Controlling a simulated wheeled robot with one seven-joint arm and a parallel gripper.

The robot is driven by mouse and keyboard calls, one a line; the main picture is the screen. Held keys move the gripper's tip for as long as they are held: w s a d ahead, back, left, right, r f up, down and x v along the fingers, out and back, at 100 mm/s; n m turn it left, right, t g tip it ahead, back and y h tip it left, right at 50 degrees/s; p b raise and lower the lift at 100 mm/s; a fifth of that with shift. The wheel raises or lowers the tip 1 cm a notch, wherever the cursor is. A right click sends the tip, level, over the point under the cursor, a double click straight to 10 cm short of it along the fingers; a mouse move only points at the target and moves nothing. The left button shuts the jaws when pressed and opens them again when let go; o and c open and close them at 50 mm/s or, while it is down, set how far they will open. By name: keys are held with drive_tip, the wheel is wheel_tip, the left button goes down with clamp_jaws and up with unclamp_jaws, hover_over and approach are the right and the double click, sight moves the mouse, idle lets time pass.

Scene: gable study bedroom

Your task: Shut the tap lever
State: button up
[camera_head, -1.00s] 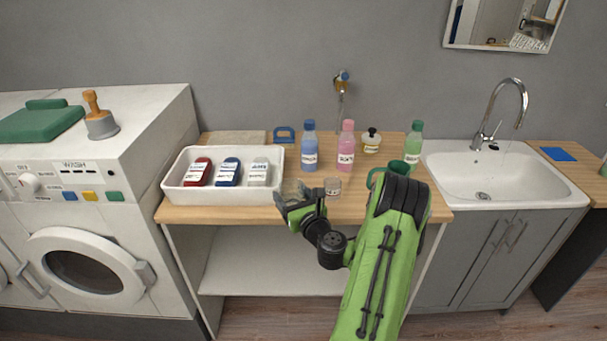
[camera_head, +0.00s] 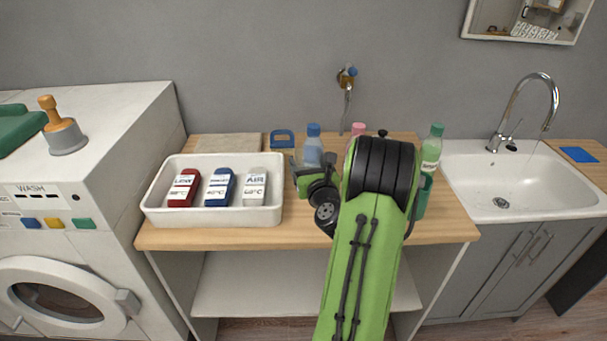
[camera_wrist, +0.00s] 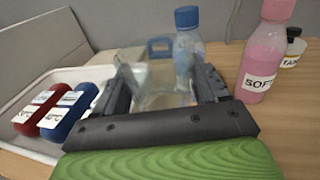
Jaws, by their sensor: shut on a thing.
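The sink tap (camera_head: 522,95) is a chrome gooseneck at the back of the white sink (camera_head: 480,200). Its small dark-tipped lever (camera_head: 511,145) stands at its base on the right, and a thin stream seems to fall from the spout. A brass wall tap (camera_head: 346,80) with a blue handle (camera_head: 352,71) is above the wooden counter; a pale vertical strip hangs below it. My gripper (camera_head: 303,172) is over the counter, in front of and below the wall tap and away from the sink. In the wrist view its fingers are shut on a clear vessel (camera_wrist: 160,85).
A white tray (camera_head: 213,216) with three labelled packs stands left of my gripper. A blue-capped bottle (camera_head: 313,150), a pink bottle (camera_wrist: 262,50) and a green-capped bottle (camera_head: 432,150) stand close by on the counter (camera_head: 230,238). The washing machine (camera_head: 110,130) is at the left.

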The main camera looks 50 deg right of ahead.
drive_tip(key=f+b, duration=0.1)
drive_tip(key=f, duration=0.1)
drive_tip(key=f+b, duration=0.2)
drive_tip(key=f, duration=0.1)
drive_tip(key=shift+s+a+f+b, duration=0.2)
drive_tip(key=shift+s+f+b, duration=0.1)
drive_tip(key=shift+f+b, duration=0.05)
drive_tip(key=shift+w+d+f, duration=0.1)
drive_tip(key=shift+f, duration=0.25)
wheel_tip(320, 180, down, 3)
drive_tip(key=b, duration=0.3)
drive_tip(key=shift+f, duration=0.15)
drive_tip(key=o, duration=1)
drive_tip(key=shift+c, duration=0.2)
